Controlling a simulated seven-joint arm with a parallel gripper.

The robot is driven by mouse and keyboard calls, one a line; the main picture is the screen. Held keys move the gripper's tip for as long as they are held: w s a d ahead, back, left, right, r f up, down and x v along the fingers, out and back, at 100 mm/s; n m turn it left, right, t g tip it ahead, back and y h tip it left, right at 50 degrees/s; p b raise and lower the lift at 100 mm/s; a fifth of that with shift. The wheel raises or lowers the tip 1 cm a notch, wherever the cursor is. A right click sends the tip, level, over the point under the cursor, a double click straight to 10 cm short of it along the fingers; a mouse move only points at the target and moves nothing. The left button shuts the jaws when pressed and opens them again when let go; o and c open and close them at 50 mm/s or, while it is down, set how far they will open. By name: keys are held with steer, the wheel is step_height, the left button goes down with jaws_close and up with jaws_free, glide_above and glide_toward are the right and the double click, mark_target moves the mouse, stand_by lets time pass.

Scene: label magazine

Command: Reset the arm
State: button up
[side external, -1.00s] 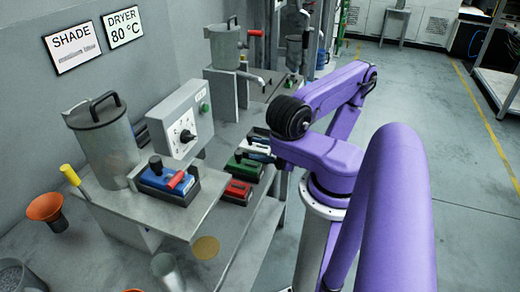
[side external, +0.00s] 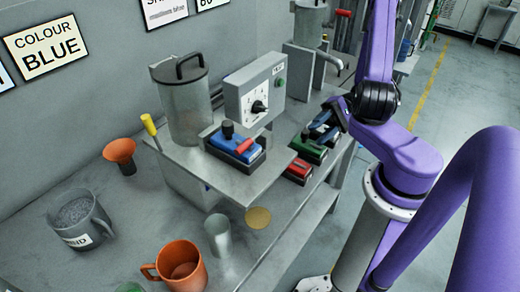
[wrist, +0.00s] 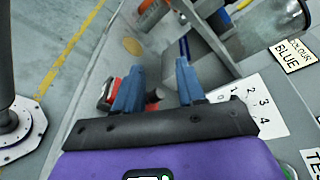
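In the wrist view my gripper (wrist: 158,88) shows two blue fingers standing well apart, with nothing visible held between them. The fingers are too small and dark there to make out clearly. A red cartridge (wrist: 105,93) lies beyond the left finger in the wrist view. A white dial plate (wrist: 252,103) with numbers is to the right of the right finger.
A blue cartridge (side external: 236,146) sits on the stand below the dial box (side external: 255,92). Green (side external: 308,148) and red (side external: 298,170) cartridges lie to its right. A metal canister (side external: 187,108), orange funnel (side external: 119,152), grey mug (side external: 82,222), orange mug (side external: 181,268) and metal cup (side external: 218,236) stand nearby.

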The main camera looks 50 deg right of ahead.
steer(key=s+a+r+n+g+h, duration=0.1)
steer(key=s+a+r+n+h, duration=0.3)
steer(key=n, duration=0.6)
steer(key=s+a+r+n+g+h, duration=0.1)
steer(key=s+a+r+n+h, duration=0.2)
steer(key=a+r+n+h, duration=0.4)
steer(key=shift+s+a+r+n+g+h, duration=0.35)
steer(key=shift+a+n+h, duration=1.4)
steer(key=shift+n+h, duration=0.4)
